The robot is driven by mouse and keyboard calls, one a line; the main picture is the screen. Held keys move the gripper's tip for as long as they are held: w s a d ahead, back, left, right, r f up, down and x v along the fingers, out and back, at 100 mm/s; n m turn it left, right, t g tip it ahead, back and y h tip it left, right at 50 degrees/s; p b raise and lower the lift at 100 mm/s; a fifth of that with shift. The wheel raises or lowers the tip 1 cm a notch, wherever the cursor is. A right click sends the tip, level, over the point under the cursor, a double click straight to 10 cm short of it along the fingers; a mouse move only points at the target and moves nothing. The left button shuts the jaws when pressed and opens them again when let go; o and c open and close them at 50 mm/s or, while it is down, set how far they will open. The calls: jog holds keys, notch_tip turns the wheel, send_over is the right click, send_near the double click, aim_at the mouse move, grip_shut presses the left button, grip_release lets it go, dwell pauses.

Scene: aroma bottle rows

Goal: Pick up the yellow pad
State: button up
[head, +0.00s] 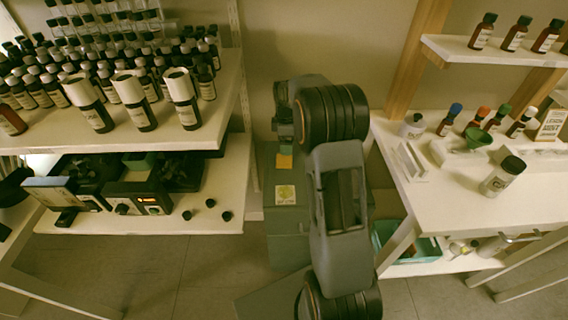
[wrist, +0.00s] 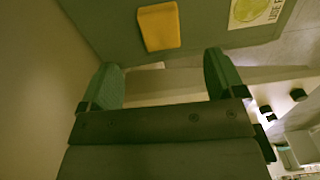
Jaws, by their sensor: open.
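The yellow pad (wrist: 158,27) lies on a flat grey-green surface (wrist: 110,30), ahead of my fingertips in the wrist view. In the head view the yellow pad (head: 284,161) is small, on the grey-green cabinet (head: 256,200) between the two shelf units. My gripper (wrist: 165,72) is open, its two green fingers apart with nothing between them. The pad lies beyond the gap between the fingers and looks apart from them. In the head view my gripper (head: 284,122) is partly hidden by my wrist, above the pad.
A white card with a yellow-green round print (head: 286,194) is next to the pad. The left shelf (head: 215,125) holds many dark bottles. The right table (head: 450,215) holds bottles and a green funnel (head: 478,138). A wall stands close behind the cabinet.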

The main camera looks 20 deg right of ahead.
aim_at(287, 158)
jog(key=shift+d+f+b, duration=0.1)
jog(key=shift+f+b, duration=0.65)
jog(key=shift+f, duration=3.9)
jog(key=shift+c, duration=0.2)
jog(key=c, duration=1)
jog(key=shift+o, duration=0.2)
jog(key=shift+r, duration=0.2)
jog(key=shift+r, duration=0.6)
jog(key=s+a+r+p, duration=0.2)
jog(key=s+a+r, duration=0.6)
jog(key=a+r, duration=0.3)
jog(key=shift+s+r, duration=0.25)
jog(key=shift+s, duration=0.05)
